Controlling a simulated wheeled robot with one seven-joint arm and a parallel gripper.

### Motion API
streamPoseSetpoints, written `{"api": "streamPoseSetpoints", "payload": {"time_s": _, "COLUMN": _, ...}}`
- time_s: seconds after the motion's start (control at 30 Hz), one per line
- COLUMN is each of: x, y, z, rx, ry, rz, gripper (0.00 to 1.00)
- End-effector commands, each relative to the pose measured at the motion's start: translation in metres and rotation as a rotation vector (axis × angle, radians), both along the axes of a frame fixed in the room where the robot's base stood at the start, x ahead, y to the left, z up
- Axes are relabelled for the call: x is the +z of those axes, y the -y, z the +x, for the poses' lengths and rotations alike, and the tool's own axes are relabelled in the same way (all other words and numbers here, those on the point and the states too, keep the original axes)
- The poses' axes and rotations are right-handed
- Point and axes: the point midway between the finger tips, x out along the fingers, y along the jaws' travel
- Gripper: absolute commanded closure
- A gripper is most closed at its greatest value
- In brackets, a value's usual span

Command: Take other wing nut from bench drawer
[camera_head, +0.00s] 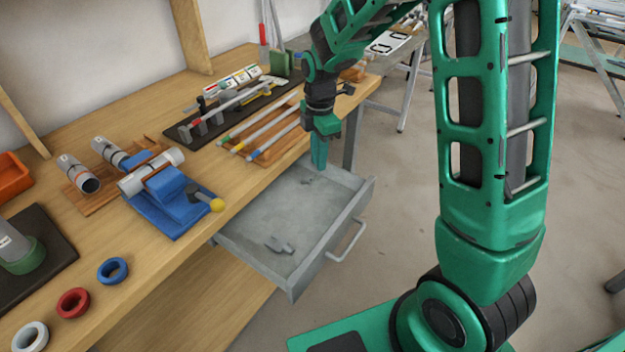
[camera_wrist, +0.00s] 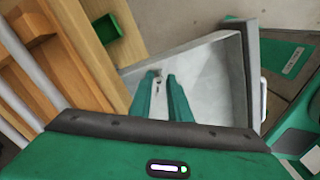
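The bench drawer (camera_head: 345,196) is pulled out below the bench's front edge; its pale grey inside also shows in the wrist view (camera_wrist: 212,75). A grey piece with wing-like ends (camera_head: 280,246), perhaps a wing nut, lies on the drawer floor near the front left. My gripper (camera_head: 319,166) points down into the drawer's back part. In the wrist view its two green fingers (camera_wrist: 162,80) stand apart with a gap between them. A small grey piece (camera_wrist: 158,77) shows at that gap, too small to identify; the fingers do not visibly clamp it.
The wooden bench (camera_head: 235,205) carries a blue clamp block (camera_head: 170,200) with a tube, several rods on a wooden rack (camera_head: 275,150), and blue (camera_head: 113,270) and red (camera_head: 72,302) rings. The drawer walls surround my fingers. Open floor lies right of the drawer.

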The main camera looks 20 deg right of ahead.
Motion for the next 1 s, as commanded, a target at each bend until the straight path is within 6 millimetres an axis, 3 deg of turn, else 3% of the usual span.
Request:
{"api": "streamPoseSetpoints", "payload": {"time_s": 0.43, "x": -0.049, "y": -0.004, "z": 0.0, "rx": -0.002, "ry": -0.003, "rz": 0.0, "gripper": 0.83}}
{"api": "streamPoseSetpoints", "payload": {"time_s": 0.73, "x": -0.053, "y": -0.004, "z": 0.001, "rx": -0.003, "ry": 0.0, "rz": 0.0, "gripper": 0.83}}
{"api": "streamPoseSetpoints", "payload": {"time_s": 0.8, "x": -0.053, "y": -0.004, "z": 0.001, "rx": -0.003, "ry": 0.0, "rz": 0.0, "gripper": 0.98}}
{"api": "streamPoseSetpoints", "payload": {"time_s": 0.83, "x": -0.053, "y": -0.004, "z": 0.0, "rx": -0.003, "ry": 0.0, "rz": 0.0, "gripper": 1.0}}
{"api": "streamPoseSetpoints", "payload": {"time_s": 1.0, "x": -0.053, "y": -0.004, "z": 0.0, "rx": -0.003, "ry": 0.0, "rz": 0.0, "gripper": 1.0}}
